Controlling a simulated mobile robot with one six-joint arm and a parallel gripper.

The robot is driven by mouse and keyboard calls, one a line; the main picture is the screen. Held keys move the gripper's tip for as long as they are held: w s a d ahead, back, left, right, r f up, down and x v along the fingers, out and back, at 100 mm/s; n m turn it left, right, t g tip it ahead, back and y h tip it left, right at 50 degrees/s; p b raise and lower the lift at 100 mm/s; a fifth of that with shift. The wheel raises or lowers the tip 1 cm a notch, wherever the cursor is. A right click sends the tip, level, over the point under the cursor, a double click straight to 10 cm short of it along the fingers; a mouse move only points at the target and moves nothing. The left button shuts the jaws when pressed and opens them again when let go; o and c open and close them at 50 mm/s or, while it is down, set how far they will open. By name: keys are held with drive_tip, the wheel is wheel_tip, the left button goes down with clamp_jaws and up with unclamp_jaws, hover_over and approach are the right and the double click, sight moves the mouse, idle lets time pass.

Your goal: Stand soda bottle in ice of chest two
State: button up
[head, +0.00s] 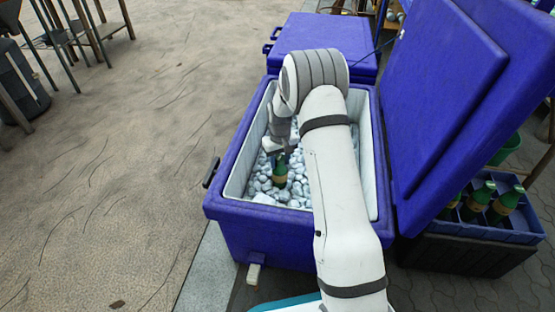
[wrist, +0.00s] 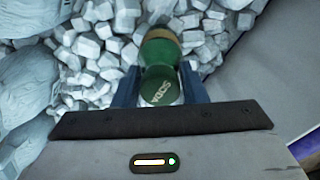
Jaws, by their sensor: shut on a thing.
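A green soda bottle (head: 280,174) with a tan label is inside the open blue ice chest (head: 236,208), upright or nearly so. My gripper (head: 281,155) reaches down into the chest and is shut on the bottle's upper part. In the wrist view, the bottle (wrist: 160,75) sits between the two blue fingers (wrist: 160,85), its green cap marked SODA. White ice cubes (head: 265,185) lie around the bottle. The bottle's base is hidden, and I cannot tell how deep it stands in the ice.
The chest's raised blue lid (head: 440,90) stands on the right. A second blue chest (head: 325,40), closed, is behind. A crate (head: 515,228) with green bottles is at the right. Tables stand at the upper left. The sandy ground (head: 110,170) on the left is mostly clear.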

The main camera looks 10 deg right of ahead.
drive_tip(key=shift+f, duration=0.1)
drive_tip(key=o, duration=1)
drive_tip(key=shift+o, duration=0.6)
drive_tip(key=shift+f, duration=0.1)
drive_tip(key=o, duration=0.4)
drive_tip(key=shift+s, duration=0.1)
wheel_tip(320, 180, up, 27)
drive_tip(key=p, duration=1.8)
drive_tip(key=shift+p, duration=0.4)
